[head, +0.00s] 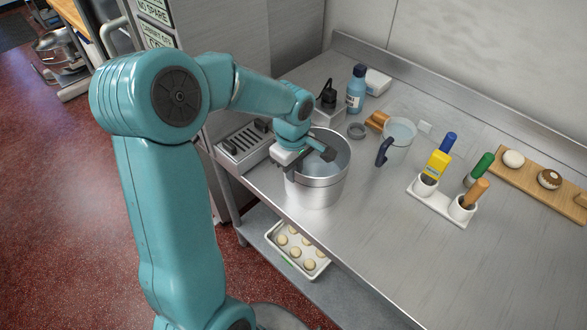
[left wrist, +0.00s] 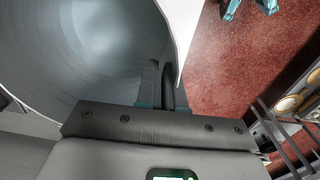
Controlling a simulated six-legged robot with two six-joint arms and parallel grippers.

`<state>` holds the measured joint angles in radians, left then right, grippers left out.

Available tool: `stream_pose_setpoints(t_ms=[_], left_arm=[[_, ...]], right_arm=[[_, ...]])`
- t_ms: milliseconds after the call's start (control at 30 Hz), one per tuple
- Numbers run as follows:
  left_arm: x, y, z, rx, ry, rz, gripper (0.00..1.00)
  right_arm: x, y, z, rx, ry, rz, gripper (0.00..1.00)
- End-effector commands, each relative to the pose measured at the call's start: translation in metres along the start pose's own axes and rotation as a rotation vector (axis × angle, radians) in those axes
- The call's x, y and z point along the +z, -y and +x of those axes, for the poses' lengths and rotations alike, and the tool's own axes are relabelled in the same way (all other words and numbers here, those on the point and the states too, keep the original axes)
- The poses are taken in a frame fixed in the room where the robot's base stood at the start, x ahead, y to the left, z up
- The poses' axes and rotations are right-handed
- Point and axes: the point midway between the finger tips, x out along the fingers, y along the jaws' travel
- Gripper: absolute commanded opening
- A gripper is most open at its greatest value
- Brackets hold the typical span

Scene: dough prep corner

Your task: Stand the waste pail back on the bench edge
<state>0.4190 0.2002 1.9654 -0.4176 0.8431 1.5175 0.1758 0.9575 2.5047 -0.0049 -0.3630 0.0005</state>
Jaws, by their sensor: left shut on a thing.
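The waste pail, a round silver metal pail (head: 318,188), is upright at the bench's (head: 370,235) near edge, in the head view's middle. I cannot tell whether its base rests on the steel top. My left gripper (head: 303,156) is shut on the pail's rim, on its left side. In the left wrist view the pail's empty-looking inside (left wrist: 85,55) fills the upper left, and a dark finger of my left gripper (left wrist: 165,88) is at its wall. The gripper hides part of the rim. My right gripper is not in view.
A grey slotted block (head: 243,147) stands left of the pail. A clear jug with a dark handle (head: 398,140) and a white holder with coloured-handled tools (head: 440,205) are to the right. A tray of dough balls (head: 297,250) is on the lower shelf. The front right bench is clear.

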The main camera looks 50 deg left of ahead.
Motion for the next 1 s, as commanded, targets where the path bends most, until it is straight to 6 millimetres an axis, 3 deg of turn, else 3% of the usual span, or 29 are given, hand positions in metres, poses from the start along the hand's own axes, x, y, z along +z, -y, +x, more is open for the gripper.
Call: stream_pose_setpoints(t_ms=[267, 367, 767, 1000], left_arm=[[0.000, -0.001, 0.003, 0.004, -0.001, 0.000, 0.00], [0.000, 0.000, 0.002, 0.000, 0.000, 0.001, 0.33], [0.000, -0.001, -0.006, 0.002, -0.002, 0.001, 0.33], [0.000, -0.001, -0.057, 0.007, -0.003, 0.001, 0.33]], right_arm=[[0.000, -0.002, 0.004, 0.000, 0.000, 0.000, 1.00], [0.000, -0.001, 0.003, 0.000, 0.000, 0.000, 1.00], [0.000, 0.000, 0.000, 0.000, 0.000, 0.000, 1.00], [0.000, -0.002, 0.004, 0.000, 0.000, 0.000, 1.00]])
